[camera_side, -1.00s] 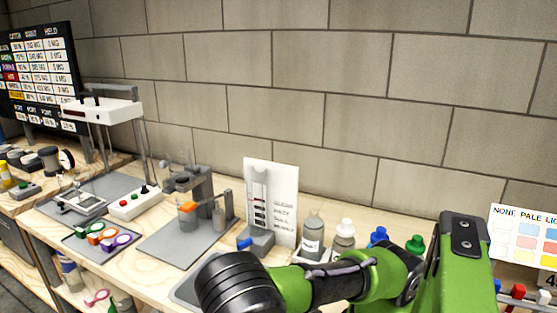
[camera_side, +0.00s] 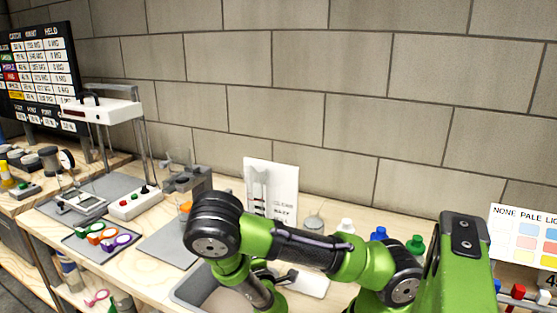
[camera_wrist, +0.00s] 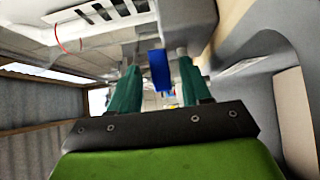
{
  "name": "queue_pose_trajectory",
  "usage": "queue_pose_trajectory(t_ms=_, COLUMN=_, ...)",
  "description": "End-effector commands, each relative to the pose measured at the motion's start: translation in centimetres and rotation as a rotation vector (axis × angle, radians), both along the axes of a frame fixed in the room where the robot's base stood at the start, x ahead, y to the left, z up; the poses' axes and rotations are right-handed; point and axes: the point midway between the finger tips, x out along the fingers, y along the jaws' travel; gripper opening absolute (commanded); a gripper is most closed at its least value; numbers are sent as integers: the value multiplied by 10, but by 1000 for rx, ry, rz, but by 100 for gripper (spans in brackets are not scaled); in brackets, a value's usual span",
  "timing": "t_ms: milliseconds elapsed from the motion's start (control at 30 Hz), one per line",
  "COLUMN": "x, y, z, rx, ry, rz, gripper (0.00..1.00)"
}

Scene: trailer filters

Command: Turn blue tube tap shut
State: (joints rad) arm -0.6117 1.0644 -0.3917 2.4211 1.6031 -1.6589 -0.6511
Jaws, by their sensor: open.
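The blue tap (camera_wrist: 160,70) shows in the wrist view as a blue upright bar. My gripper (camera_wrist: 158,64) has its two teal fingers apart, one on each side of the blue tap. I cannot tell whether either finger touches it. In the side view the white board (camera_side: 284,183) with the clear tube (camera_side: 257,182) stands upright near the wall. My arm hides the tube's lower end and the blue tap there, and my gripper's fingers cannot be made out in that view.
A grey basin (camera_side: 190,293) lies under my arm. Bottles with white (camera_side: 346,225), blue (camera_side: 379,234) and green (camera_side: 415,244) caps stand behind my arm. A grey stand (camera_side: 195,185) is left of the board.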

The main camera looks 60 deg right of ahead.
Motion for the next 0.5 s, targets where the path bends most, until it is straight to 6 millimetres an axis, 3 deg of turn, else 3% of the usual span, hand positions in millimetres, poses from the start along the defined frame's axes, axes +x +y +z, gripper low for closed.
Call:
queue_pose_trajectory(t_ms=67, x=0, y=0, z=0, rx=0, ry=0, rz=0, gripper=45)
queue_pose_trajectory(t_ms=367, x=0, y=0, z=0, rx=0, ry=0, rz=-1, gripper=0)
queue_pose_trajectory(t_ms=500, x=0, y=0, z=0, rx=0, ry=0, rz=-2, gripper=0)
